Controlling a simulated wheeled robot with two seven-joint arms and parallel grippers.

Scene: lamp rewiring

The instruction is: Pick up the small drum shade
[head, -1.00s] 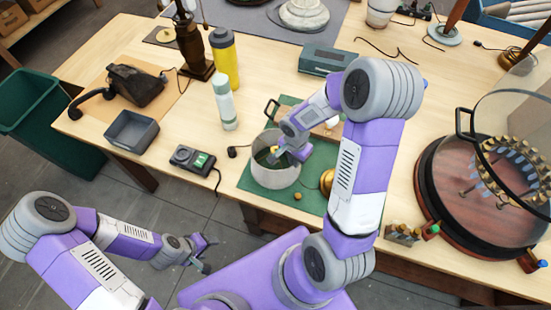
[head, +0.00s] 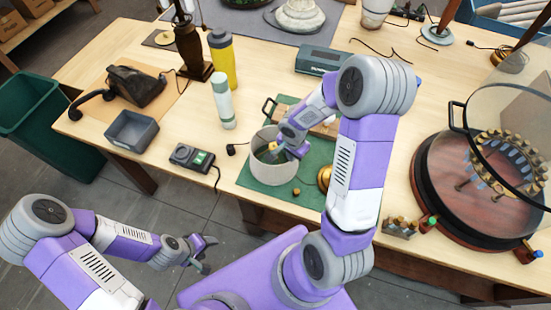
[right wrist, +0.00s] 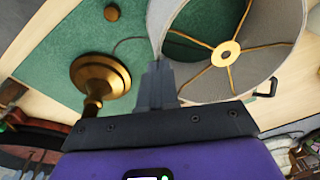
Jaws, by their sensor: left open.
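The small drum shade (head: 272,182), pale grey and open-topped, stands on the green mat at the front of the table. In the right wrist view the shade (right wrist: 285,25) shows its inside, with brass spokes meeting at a central ring (right wrist: 226,53). My right gripper (head: 297,152) reaches to the shade's rim. In the right wrist view its fingers (right wrist: 159,72) are close together, with the shade's wall between them. I cannot tell whether the shade is clear of the mat. My left gripper (head: 208,255) is open and empty, in front of the table.
A brass lamp base (right wrist: 100,75) and small brass knob (right wrist: 112,12) lie beside the shade on the green mat (head: 300,200). A white-green bottle (head: 223,102), meter (head: 192,158) and grey tray (head: 131,131) stand left. A round wooden turntable (head: 440,205) stands right.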

